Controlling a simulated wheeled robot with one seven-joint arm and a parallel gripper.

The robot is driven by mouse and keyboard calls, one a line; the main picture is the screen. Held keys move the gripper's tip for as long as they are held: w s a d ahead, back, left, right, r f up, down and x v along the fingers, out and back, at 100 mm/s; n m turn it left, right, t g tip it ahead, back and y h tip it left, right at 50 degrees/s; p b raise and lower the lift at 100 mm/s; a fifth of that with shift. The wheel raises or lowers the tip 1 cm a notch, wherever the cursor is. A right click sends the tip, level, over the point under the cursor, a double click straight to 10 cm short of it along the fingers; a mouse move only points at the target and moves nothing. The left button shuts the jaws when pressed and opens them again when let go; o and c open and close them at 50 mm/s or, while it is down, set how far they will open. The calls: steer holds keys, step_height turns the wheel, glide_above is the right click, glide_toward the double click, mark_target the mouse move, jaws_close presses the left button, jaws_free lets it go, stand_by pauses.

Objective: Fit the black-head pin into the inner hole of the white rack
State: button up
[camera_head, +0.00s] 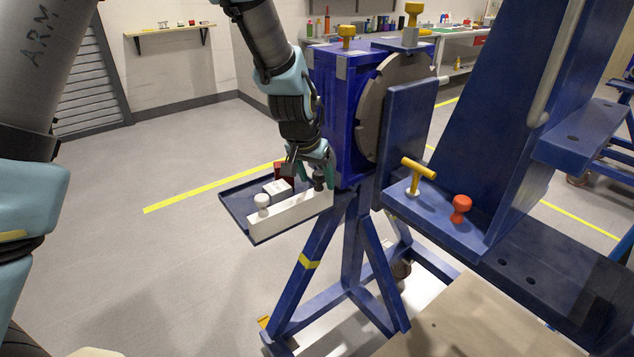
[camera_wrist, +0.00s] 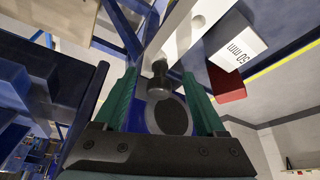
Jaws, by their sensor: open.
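The white rack (camera_head: 290,214) is a long bar lying along the front of a blue tray. A white-headed pin (camera_head: 262,201) stands near its left end. The black-head pin (camera_head: 318,180) is at the rack's right end, partly hidden by my gripper. In the wrist view its dark round head (camera_wrist: 172,115) lies between the green fingers. My gripper (camera_head: 316,178) is open, pointing down, with its fingers on either side of the pin. In the wrist view the rack (camera_wrist: 180,35) shows an empty hole further along the bar. I cannot tell how deep the pin sits.
A white block marked 50 mm (camera_wrist: 236,45) and a red block (camera_wrist: 226,84) sit behind the rack on the blue tray (camera_head: 237,205). The blue jig frame (camera_head: 336,115) stands close to my gripper's right. A yellow T-handle (camera_head: 418,168) and red knob (camera_head: 461,204) stand on a ledge.

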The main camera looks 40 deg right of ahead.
steer(key=b+v, duration=0.1)
steer(key=v, duration=0.8)
steer(key=w+a+n+y, duration=0.1)
steer(key=w+a+n, duration=0.3)
steer(key=a, duration=0.6)
steer(key=w+a+n+y, duration=0.1)
steer(key=w+a, duration=0.5)
steer(key=a, duration=0.5)
steer(key=s+a+f+n+y, duration=0.1)
steer(key=s+a+n, duration=0.1)
steer(key=a, duration=0.9)
steer(key=s+a+f+n, duration=0.1)
steer(key=a+n, duration=0.4)
steer(key=a, duration=0.7)
steer(key=shift+s+a+f+y, duration=0.25)
steer(key=shift+s+f+y, duration=0.15)
steer(key=shift+s, duration=0.1)
